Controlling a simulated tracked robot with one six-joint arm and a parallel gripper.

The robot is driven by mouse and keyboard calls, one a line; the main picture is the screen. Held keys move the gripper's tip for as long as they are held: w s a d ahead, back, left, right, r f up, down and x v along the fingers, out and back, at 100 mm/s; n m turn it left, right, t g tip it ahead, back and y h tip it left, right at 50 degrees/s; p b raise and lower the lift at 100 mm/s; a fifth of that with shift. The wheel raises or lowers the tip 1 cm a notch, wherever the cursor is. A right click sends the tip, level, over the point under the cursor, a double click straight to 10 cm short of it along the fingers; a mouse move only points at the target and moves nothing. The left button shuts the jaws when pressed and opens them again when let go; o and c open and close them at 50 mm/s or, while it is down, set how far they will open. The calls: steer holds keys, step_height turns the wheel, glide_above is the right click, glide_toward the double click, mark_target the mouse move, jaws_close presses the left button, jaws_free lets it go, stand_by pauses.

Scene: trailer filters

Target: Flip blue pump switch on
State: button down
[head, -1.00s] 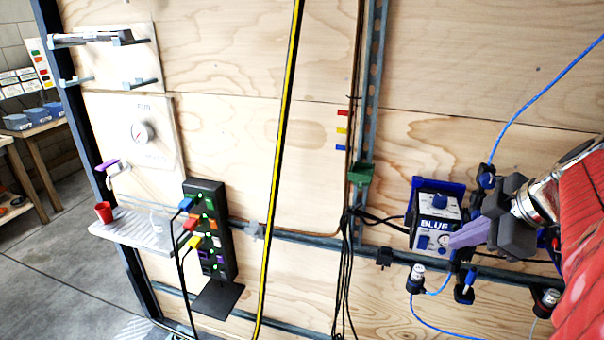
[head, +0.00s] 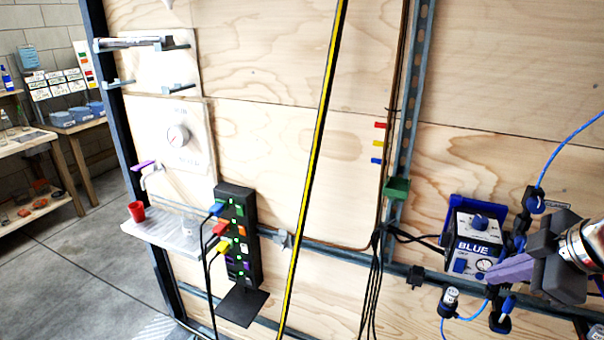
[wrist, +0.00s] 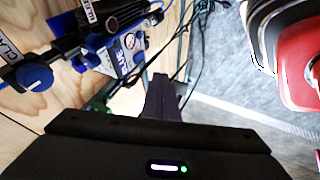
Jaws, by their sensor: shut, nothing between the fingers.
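Contact cannot be told. The wrist view shows the pump (wrist: 128,45) left of the fingers (wrist: 162,95).
A black power strip (head: 237,235) with colored plugs hangs on the wall at left. A grey shelf (head: 165,237) with a red cup (head: 137,211) is beside it. Blue tubing and fittings (head: 450,300) surround the pump. A yellow-black strip (head: 313,160) runs down the wall.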

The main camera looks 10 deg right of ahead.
mark_target(459, 266)
steer(key=shift+f, duration=0.1)
steer(key=shift+w+d+f, duration=0.3)
steer(key=shift+w+f, duration=1.1)
steer(key=shift+w, duration=0.1)
steer(key=shift+w+d+f, duration=0.3)
steer(key=shift+w+f, duration=1.15)
steer(key=shift+w+d+f, duration=0.3)
steer(key=shift+w+f, duration=1.1)
steer(key=shift+w, duration=0.1)
